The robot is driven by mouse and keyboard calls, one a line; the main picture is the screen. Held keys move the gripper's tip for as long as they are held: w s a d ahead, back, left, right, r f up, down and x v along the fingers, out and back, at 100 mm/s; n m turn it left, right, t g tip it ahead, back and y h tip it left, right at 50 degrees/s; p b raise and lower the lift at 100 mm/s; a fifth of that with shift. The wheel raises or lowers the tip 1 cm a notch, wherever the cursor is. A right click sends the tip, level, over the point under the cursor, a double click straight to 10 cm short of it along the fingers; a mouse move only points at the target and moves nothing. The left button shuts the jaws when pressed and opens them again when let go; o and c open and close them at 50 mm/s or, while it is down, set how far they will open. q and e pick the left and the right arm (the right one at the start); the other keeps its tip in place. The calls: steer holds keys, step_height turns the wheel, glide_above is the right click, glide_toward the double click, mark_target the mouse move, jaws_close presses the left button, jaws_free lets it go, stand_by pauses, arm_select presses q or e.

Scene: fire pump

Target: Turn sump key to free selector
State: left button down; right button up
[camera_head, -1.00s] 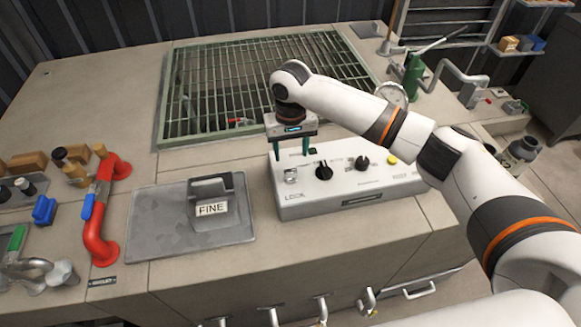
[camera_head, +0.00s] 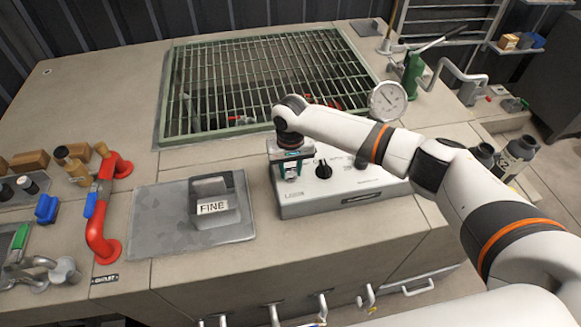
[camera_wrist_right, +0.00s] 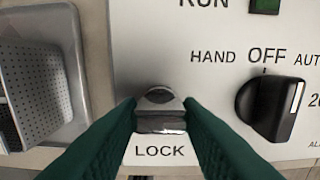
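The control box (camera_head: 345,203) is a white panel on the bench. The sump key (camera_wrist_right: 160,118) is a small metal piece above the word LOCK in the right wrist view. The selector (camera_wrist_right: 270,106) is a black knob marked HAND, OFF and AUTO, right of the key; it also shows in the head view (camera_head: 323,169). My right gripper (camera_head: 290,176) is lowered over the key. In the wrist view its green fingers (camera_wrist_right: 163,135) stand apart on either side of the key; I cannot tell whether they touch it. My left gripper is not in view.
A grey plate with a FINE-labelled holder (camera_head: 213,207) lies left of the box. A green grating (camera_head: 265,80) is behind. Red pipe (camera_head: 101,235) stands at the left, a gauge (camera_head: 388,101) at the back right.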

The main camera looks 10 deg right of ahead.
steer(key=shift+c, duration=1.4)
steer(key=shift+r, duration=0.1)
steer(key=n+p, duration=0.2)
steer(key=n, duration=0.1)
steer(key=n+p, duration=0.1)
steer(key=n, duration=0.3)
steer(key=shift+n, duration=0.3)
steer(key=n+p, duration=0.1)
steer(key=n, duration=0.9)
steer(key=shift+n, duration=0.3)
